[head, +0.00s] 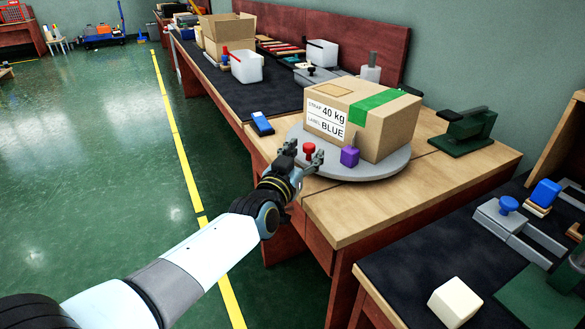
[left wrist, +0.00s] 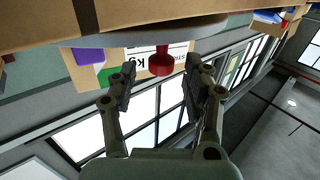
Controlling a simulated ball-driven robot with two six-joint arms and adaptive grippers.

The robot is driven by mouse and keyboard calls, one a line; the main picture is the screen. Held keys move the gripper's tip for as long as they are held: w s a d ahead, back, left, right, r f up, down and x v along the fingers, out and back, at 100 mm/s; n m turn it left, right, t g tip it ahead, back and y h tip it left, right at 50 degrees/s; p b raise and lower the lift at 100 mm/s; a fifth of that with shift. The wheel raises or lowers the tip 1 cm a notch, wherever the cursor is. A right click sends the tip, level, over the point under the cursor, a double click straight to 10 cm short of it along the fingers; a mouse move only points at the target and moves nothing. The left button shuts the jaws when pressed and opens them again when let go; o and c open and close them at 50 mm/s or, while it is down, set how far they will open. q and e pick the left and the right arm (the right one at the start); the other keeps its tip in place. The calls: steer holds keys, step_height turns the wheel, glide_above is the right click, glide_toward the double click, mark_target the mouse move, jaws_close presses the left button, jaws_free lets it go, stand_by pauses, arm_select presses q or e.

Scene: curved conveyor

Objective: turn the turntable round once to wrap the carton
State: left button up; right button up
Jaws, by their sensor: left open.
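The carton (head: 365,118) is brown with a green band and a white label reading "STRAP 40 kg" and "LABEL BLUE". It sits on the round grey turntable (head: 388,172) on the wooden bench. A red knob (head: 309,150) stands at the turntable's near left rim, with a purple block (head: 349,157) to its right. My left gripper (head: 304,157) is open at the red knob. In the left wrist view the red knob (left wrist: 162,62) shows between and just beyond the spread fingertips (left wrist: 160,82); contact cannot be told. My right gripper is not in view.
A blue item (head: 262,123) lies on the bench left of the turntable. A green tool (head: 464,130) stands to its right. Bins and an open box (head: 228,35) are farther back. A white block (head: 454,302) is on the near right bench.

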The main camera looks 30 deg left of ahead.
arm_select(q)
steer(key=s, duration=0.9)
steer(key=shift+d, duration=0.3)
steer(key=shift+w, duration=0.1)
